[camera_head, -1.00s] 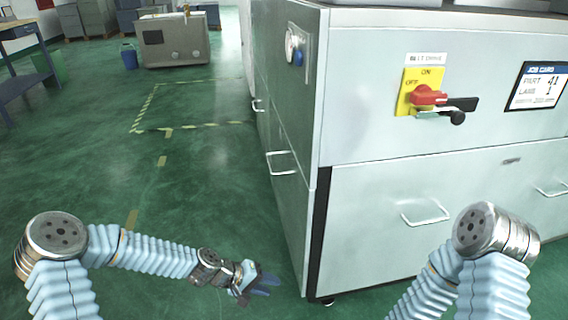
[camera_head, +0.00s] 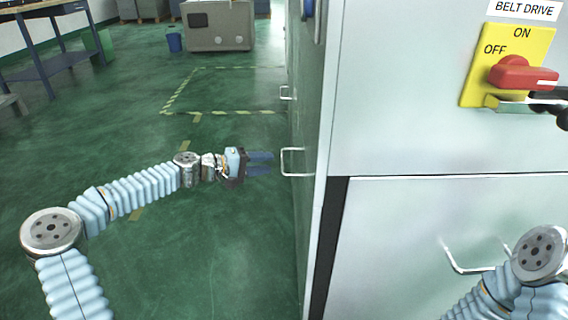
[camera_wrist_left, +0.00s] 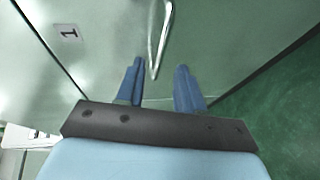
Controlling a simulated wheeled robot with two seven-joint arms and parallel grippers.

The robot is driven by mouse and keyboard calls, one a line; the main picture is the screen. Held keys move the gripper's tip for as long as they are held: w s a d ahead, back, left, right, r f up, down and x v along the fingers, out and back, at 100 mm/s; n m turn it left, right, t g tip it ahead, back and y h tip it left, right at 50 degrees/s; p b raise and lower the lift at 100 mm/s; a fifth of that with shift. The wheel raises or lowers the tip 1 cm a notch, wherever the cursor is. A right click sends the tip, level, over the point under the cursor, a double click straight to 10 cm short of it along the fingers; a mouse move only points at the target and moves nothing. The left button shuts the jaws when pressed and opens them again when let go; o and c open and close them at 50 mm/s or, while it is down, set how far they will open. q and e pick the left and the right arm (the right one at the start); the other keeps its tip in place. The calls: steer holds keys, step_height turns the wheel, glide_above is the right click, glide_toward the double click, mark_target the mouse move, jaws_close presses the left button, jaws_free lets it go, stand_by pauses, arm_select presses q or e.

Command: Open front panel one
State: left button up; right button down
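Front panel one (camera_wrist_left: 100,60) is a pale grey-green panel marked with a "1" label (camera_wrist_left: 67,32) in the left wrist view. Its metal bar handle (camera_wrist_left: 153,52) shows there, and the same handle (camera_head: 284,162) stands out from the machine's left side in the head view. My left gripper (camera_head: 271,163) is open, its two blue fingers pointing right, just short of the handle. In the left wrist view the handle's near end lies between the fingertips (camera_wrist_left: 160,66); I cannot tell if they touch. The panel looks shut. My right gripper is out of view.
The machine's wide face carries a yellow and red belt drive switch (camera_head: 520,72) and another handle (camera_head: 462,268), close to my right arm. A second side handle (camera_head: 285,93) is farther back. Green floor (camera_head: 220,240) left of the machine is clear.

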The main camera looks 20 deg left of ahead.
mark_target(283, 160)
arm_select(q)
steer(key=x, duration=0.6)
steer(key=shift+w+d+f, duration=0.1)
steer(key=shift+w+d, duration=0.05)
steer(key=shift+d, duration=0.05)
jaws_close()
